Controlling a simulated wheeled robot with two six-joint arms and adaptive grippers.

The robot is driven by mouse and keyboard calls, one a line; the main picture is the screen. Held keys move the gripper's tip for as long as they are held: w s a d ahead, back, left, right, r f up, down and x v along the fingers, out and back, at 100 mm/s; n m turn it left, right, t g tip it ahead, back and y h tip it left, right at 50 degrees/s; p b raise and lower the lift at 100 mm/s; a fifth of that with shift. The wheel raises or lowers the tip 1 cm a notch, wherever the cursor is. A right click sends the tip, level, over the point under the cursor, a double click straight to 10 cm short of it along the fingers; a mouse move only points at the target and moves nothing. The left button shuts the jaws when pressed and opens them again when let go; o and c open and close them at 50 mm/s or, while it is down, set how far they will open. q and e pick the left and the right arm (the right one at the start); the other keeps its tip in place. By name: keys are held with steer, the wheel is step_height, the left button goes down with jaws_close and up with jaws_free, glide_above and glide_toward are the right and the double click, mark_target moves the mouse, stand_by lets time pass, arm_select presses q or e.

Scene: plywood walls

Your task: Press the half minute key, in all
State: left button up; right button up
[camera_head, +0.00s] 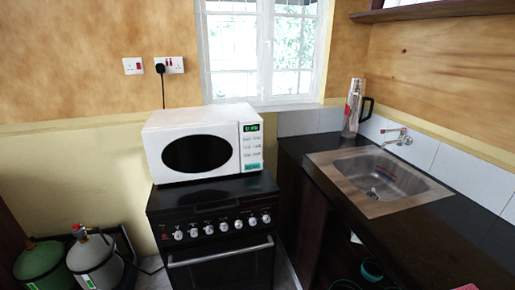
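A white microwave (160,137) stands on top of the black cooker, below the window. Its dark oval door window faces me. Its control panel (251,149) is on the right of its front, with a green lit display (251,128) at the top. Several small pale keys sit under the display, and a green key area (252,166) is at the bottom. The labels are too small to read, so I cannot tell which key is the half minute key. Neither of my grippers shows in the head view.
The black cooker (212,261) has a row of knobs and a front handle. A dark counter (405,237) with a steel sink (343,174) is at right, with a flask (353,108) behind. Gas cylinders (93,262) stand at lower left. Space before the microwave's front looks clear.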

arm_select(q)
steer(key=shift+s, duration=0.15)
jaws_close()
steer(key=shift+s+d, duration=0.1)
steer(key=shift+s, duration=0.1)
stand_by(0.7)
